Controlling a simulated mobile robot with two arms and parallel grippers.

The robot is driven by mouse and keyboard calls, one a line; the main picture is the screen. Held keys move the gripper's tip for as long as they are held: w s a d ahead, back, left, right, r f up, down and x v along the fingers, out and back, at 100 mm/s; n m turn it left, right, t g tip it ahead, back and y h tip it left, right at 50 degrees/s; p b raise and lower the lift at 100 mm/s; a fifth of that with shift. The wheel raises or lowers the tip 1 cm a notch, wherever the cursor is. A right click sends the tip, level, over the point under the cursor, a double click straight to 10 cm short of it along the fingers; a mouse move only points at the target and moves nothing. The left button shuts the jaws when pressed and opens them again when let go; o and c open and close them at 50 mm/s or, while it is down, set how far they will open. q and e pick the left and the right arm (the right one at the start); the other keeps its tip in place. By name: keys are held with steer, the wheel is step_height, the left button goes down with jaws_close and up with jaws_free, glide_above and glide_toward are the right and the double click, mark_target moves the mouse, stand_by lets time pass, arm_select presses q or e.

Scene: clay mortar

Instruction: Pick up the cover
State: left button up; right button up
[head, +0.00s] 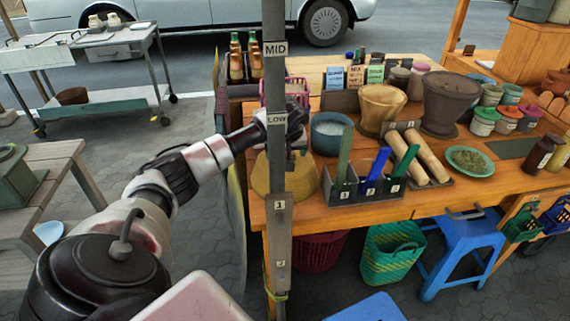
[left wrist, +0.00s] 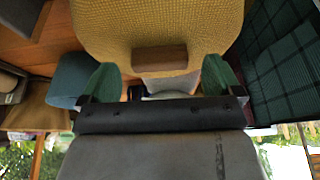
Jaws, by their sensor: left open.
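The cover (head: 305,177) is a tan-yellow woven dome at the left end of the wooden table, partly hidden behind the grey post. In the left wrist view the cover (left wrist: 160,22) fills the top middle, and its brown wooden handle (left wrist: 159,59) shows. My left gripper (head: 292,125) is above the cover in the head view, partly behind the post. In the left wrist view its two green fingertips (left wrist: 159,75) are wide apart, with the handle between them and no contact visible. My right gripper is in neither view.
The grey post (head: 279,230) stands in front of the cover. A blue-grey pot (head: 330,133) stands close to its right. A dark holder (head: 365,190) with several coloured handles is at the table's front edge. Clay pots (head: 381,104) stand farther back.

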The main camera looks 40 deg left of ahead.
arm_select(q)
steer(key=shift+w+a+f, duration=0.1)
steer(key=shift+a+f, duration=0.05)
steer(key=shift+f, duration=0.15)
steer(key=c, duration=1.3)
steer(key=shift+c, duration=0.2)
steer(key=shift+r, duration=0.2)
